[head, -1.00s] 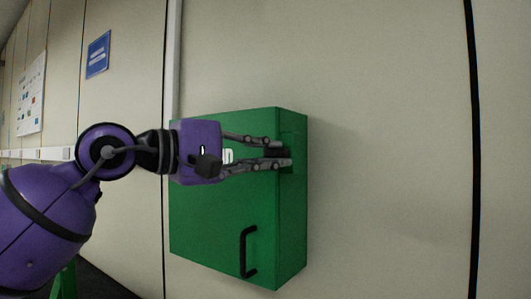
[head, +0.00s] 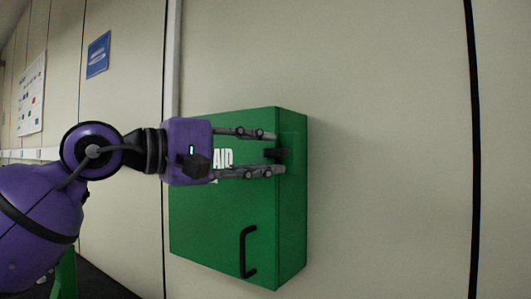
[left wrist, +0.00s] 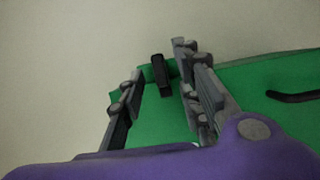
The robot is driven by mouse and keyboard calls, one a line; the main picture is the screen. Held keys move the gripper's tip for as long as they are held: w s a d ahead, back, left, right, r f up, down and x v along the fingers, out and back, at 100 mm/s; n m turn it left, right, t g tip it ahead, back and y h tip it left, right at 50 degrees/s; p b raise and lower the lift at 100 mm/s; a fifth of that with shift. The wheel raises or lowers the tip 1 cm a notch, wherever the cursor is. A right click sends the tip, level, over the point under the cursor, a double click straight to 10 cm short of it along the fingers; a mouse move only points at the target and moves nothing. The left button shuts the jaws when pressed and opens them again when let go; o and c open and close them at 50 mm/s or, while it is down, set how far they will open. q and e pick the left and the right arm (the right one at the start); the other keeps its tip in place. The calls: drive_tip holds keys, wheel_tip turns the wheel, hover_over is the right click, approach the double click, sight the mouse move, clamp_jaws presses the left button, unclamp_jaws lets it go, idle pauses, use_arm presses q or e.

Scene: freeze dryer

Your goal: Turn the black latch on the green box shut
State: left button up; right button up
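The green box (head: 222,228) hangs on the wall with white lettering on its front, partly hidden by my left gripper. The black latch (head: 277,153) sits at the upper right edge of the box front, lying roughly level across the edge. It also shows in the left wrist view (left wrist: 161,76), between the fingers and a little beyond them. My left gripper (head: 278,153) is open, its fingers above and below the latch in the head view, with gaps to it. The left gripper also shows in the left wrist view (left wrist: 158,63). My right gripper is in neither view.
A black handle (head: 247,251) stands out from the lower part of the box front. The wall right of the box is bare. A pale vertical strip (head: 173,60) runs up the wall, and a blue sign (head: 98,54) hangs at the upper left.

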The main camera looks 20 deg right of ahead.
use_arm(q)
drive_tip(key=v, duration=1)
drive_tip(key=shift+a, duration=0.3)
drive_tip(key=shift+s, duration=0.1)
